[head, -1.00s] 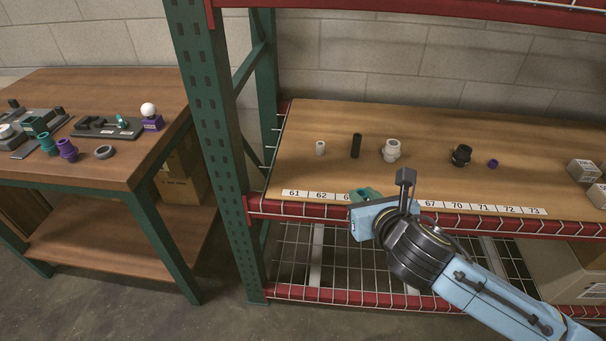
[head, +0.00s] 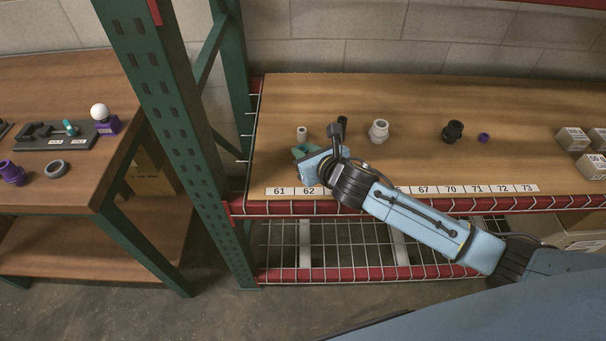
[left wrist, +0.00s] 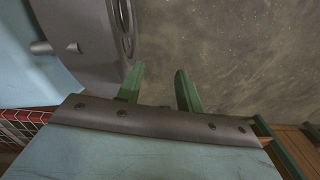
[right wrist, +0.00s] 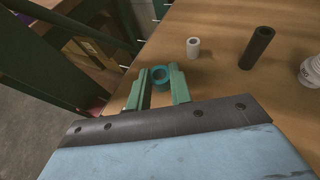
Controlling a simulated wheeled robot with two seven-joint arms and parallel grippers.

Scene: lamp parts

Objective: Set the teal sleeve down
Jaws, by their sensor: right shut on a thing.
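The teal sleeve (right wrist: 160,84) is a short hollow ring, seen in the right wrist view between the two green fingers of my right gripper (right wrist: 159,73). The gripper is shut on it, and the sleeve is upright with its open end up. In the head view my right gripper (head: 303,151) is over the front left of the shelf board (head: 360,100), behind labels 61 and 62. There the sleeve cannot be told apart from the fingers. Whether the sleeve touches the board is unclear. My left gripper (left wrist: 157,83) is open and empty above the floor.
A white cylinder (head: 302,133), a black tube (head: 342,127) and a white fitting (head: 379,131) stand behind my right gripper. A green post (head: 165,120) stands left.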

